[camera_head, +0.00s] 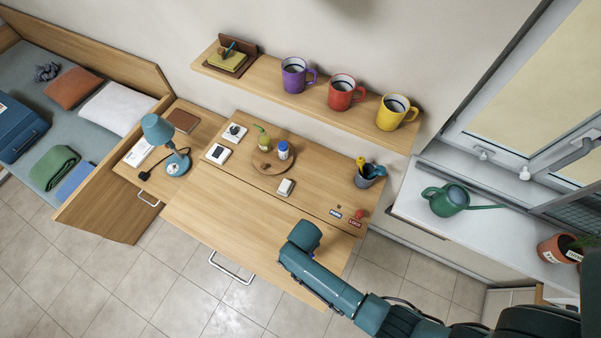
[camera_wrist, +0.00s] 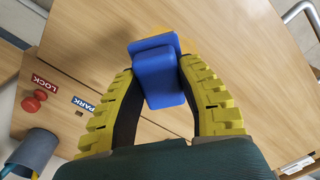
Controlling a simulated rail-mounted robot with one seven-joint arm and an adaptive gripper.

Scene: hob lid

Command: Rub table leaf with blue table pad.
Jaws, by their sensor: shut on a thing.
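The blue table pad (camera_wrist: 157,75) is a blue block with a wider plate at its far end, seen in the wrist view. My gripper (camera_wrist: 156,78), with yellow ribbed fingers, is shut on it from both sides. The table leaf (camera_head: 222,220) is the bare light-wood front panel of the desk in the head view. It also fills much of the wrist view (camera_wrist: 235,60), behind the pad. I cannot tell whether the pad touches the leaf.
Behind the leaf, the desk bears a round wooden board (camera_head: 263,164), a white block (camera_head: 285,187) and a pen cup (camera_head: 368,177). A red knob (camera_wrist: 33,101) sits by the LOCK and PARK labels. A lamp (camera_head: 163,135) stands left. The leaf's left and middle are clear.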

